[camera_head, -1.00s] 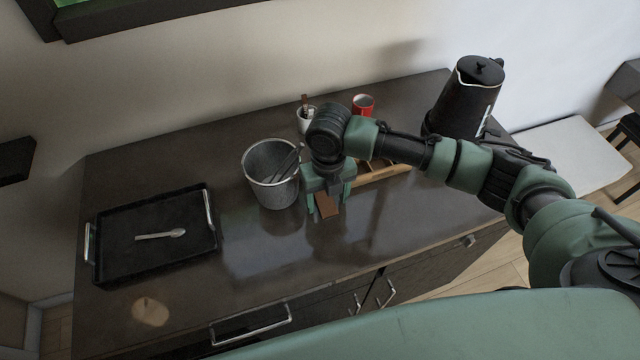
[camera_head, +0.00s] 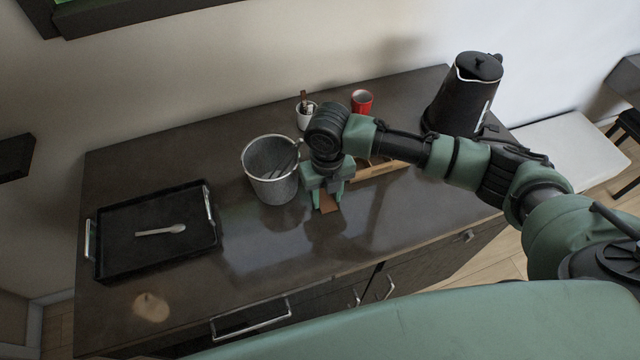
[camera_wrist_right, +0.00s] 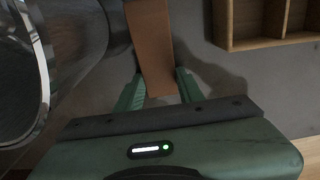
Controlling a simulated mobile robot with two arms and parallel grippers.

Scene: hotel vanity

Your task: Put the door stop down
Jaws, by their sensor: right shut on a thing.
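The door stop (camera_head: 328,202) is a brown wedge-shaped piece. My right gripper (camera_head: 327,199) points down at the vanity top and is shut on it. In the right wrist view the door stop (camera_wrist_right: 152,50) stretches away between the two green fingers (camera_wrist_right: 160,92). It is at or just above the counter (camera_head: 270,240); I cannot tell whether it touches. My left gripper is not in view.
A grey metal bucket (camera_head: 270,185) stands close to the left of my right gripper. A wooden compartment box (camera_head: 385,171) is to the right. A black tray (camera_head: 150,258) holding a spoon (camera_head: 160,230) is at the left. A black kettle (camera_head: 465,95), red mug (camera_head: 361,101) and white cup (camera_head: 306,118) stand behind. The front middle is clear.

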